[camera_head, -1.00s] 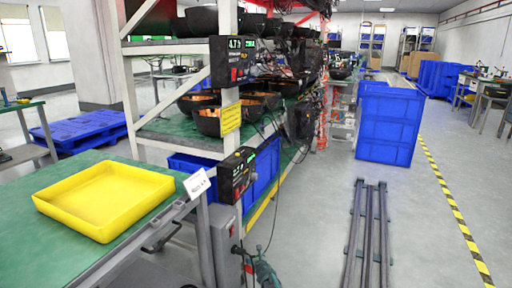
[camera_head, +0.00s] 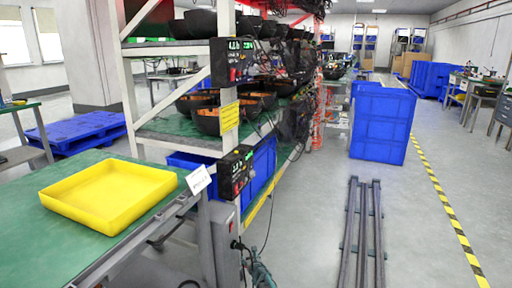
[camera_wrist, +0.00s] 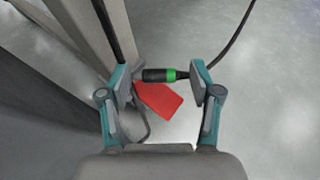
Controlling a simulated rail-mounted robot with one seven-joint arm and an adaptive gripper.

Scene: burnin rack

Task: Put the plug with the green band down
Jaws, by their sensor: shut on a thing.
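The plug with the green band (camera_wrist: 158,75) is a short dark cylinder with a bright green ring near its right end. In the wrist view it lies crosswise between the fingertips of my gripper (camera_wrist: 160,81), which is shut on it. A dark cable (camera_wrist: 236,37) runs from its right end up toward the top of the view. In the head view a teal part of my gripper (camera_head: 262,274) shows at the bottom edge, beside the rack; the plug cannot be made out there.
A red piece (camera_wrist: 158,101) lies just below the plug in the wrist view. A yellow tray (camera_head: 75,207) sits on the green bench (camera_head: 25,245) at left. Control boxes (camera_head: 235,172) hang on the rack post. Floor rails (camera_head: 362,235) and a blue crate (camera_head: 382,125) stand right.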

